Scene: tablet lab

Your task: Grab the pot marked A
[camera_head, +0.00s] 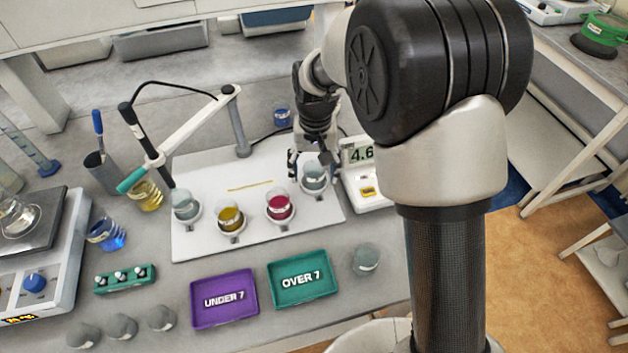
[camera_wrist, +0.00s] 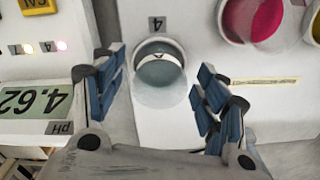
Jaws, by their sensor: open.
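Several small glass pots stand in a row of holders on a white board. The rightmost pot, with pale blue-grey contents (camera_head: 314,181), is beneath my gripper (camera_head: 313,162). In the wrist view this pot (camera_wrist: 158,68) shows between and just beyond the blue fingertips of my gripper (camera_wrist: 160,88), which are spread apart and hold nothing. A small tag (camera_wrist: 157,24) by this pot bears an upside-down mark that looks like a 4; I cannot read it surely. The other pots are red (camera_head: 279,208), yellow (camera_head: 230,219) and pale grey (camera_head: 185,206). No A is legible.
A pH meter reading 4.62 (camera_wrist: 35,100) stands close beside my gripper. A probe arm (camera_head: 190,135) on a post stands behind the board (camera_head: 200,165). A purple UNDER 7 tray (camera_head: 224,315) and green OVER 7 tray (camera_head: 302,292) lie in front, with beakers at left.

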